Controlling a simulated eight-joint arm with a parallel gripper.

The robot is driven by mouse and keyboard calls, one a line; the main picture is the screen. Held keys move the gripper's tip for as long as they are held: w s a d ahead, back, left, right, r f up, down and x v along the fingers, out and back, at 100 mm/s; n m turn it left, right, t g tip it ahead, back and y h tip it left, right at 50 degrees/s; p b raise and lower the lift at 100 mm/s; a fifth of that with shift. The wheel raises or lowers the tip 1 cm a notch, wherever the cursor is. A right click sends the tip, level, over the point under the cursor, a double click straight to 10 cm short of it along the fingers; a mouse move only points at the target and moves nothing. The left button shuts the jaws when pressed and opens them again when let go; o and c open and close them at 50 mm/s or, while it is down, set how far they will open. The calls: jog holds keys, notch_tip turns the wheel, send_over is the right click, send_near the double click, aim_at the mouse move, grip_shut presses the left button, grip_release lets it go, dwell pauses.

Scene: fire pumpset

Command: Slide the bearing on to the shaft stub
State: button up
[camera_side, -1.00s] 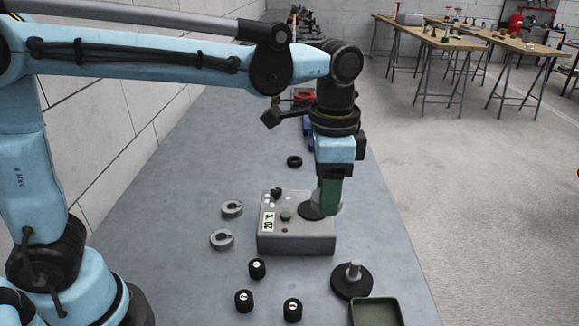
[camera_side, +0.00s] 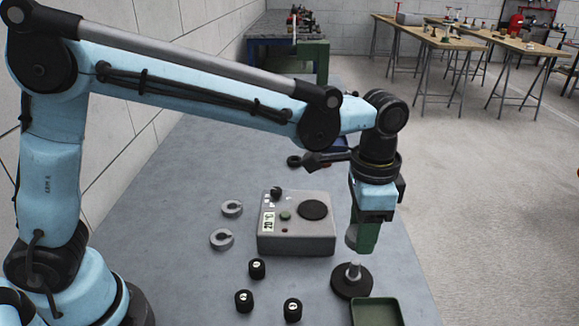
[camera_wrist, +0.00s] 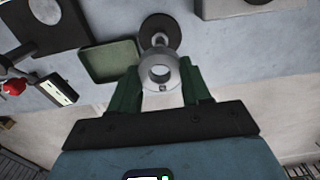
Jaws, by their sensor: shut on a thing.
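My gripper (camera_side: 360,238) has green fingers and is shut on a grey ring-shaped bearing. The bearing (camera_wrist: 146,76) shows between the fingertips (camera_wrist: 161,84) in the wrist view, its hole visible; in the side view the fingers mostly hide it. The shaft stub (camera_side: 354,269) is a short light metal post standing upright on a round black base (camera_side: 343,289). My gripper is above the stub, and the bearing looks apart from it. In the wrist view the stub (camera_wrist: 160,39) shows just beyond the bearing's upper rim, on the dark base (camera_wrist: 167,24).
A grey heater box (camera_side: 290,243) with a display stands left of the stub. A green tray (camera_side: 376,314) lies close in front of the base. Two grey rings (camera_side: 221,239) (camera_side: 231,208) and several black knob-like parts (camera_side: 257,268) lie to the left.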

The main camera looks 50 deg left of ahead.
aim_at(356, 260)
jog(key=shift+f, duration=1.95)
jog(key=shift+f, duration=1.35)
jog(key=o, duration=1.3)
notch_tip(356, 260, up, 12)
jog(key=shift+r, duration=0.1)
jog(key=s+a+f+n+t, duration=0.1)
jog(key=s+a+n+t, duration=0.1)
jog(key=a, duration=0.5)
jog(key=s+a+f+n+t, duration=0.1)
jog(key=s+a+n+t, duration=0.1)
jog(key=s+a+n, duration=0.2)
jog(key=s+a+f+n+t, duration=0.1)
jog(key=s+a+n+t, duration=0.2)
jog(key=a, duration=0.7)
jog(key=shift+s+a+f, duration=0.1)
jog(key=shift+s+f, duration=0.05)
jog(key=shift+f, duration=0.2)
